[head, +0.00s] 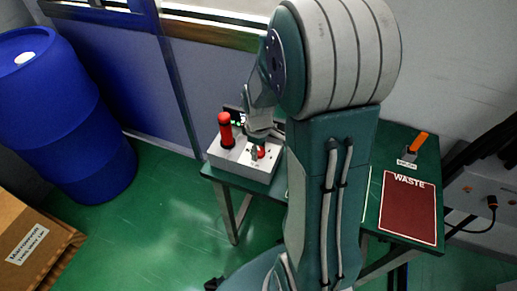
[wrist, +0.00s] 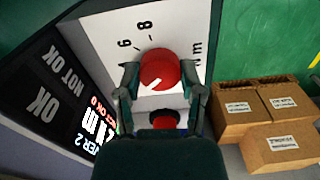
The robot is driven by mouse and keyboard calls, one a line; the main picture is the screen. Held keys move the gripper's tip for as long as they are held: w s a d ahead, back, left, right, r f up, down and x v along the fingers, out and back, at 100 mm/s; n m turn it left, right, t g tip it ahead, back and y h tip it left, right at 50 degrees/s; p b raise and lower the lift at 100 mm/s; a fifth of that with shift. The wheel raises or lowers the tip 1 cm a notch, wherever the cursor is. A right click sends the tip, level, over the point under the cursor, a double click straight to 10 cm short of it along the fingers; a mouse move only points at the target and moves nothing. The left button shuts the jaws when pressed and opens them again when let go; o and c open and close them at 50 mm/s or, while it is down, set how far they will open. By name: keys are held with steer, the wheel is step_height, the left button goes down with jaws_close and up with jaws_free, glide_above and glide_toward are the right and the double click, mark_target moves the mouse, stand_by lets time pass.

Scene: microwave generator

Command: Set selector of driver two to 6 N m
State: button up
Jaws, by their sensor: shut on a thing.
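The red selector knob (wrist: 160,68) sits on a white panel (wrist: 180,25) in the wrist view. My gripper (wrist: 160,78) is shut on it, one finger on each side. A short white mark on the knob points toward the lower left. The panel's printed marks include a 6, an 8 and a partly hidden "m". A display (wrist: 98,128) at left shows a partly hidden "VER 2". In the head view, my gripper (head: 257,152) is at the white box (head: 232,162) on the green table, by a small red knob (head: 262,152).
A tall red cylinder (head: 225,130) stands on the box beside my gripper. A dark red WASTE mat (head: 408,210) and an orange-handled brush (head: 417,145) lie on the table at right. A blue barrel (head: 65,115) and cardboard boxes (head: 35,240) stand on the floor at left.

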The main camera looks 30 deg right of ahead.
steer(key=shift+m, duration=0.4)
steer(key=m, duration=0.3)
steer(key=shift+m, duration=0.4)
steer(key=m, duration=0.3)
steer(key=shift+m, duration=0.3)
steer(key=m, duration=0.3)
steer(key=shift+f+m, duration=0.1)
steer(key=shift+m, duration=2.1)
steer(key=shift+s, duration=0.1)
steer(key=o, duration=1.2)
steer(key=shift+c, duration=0.2)
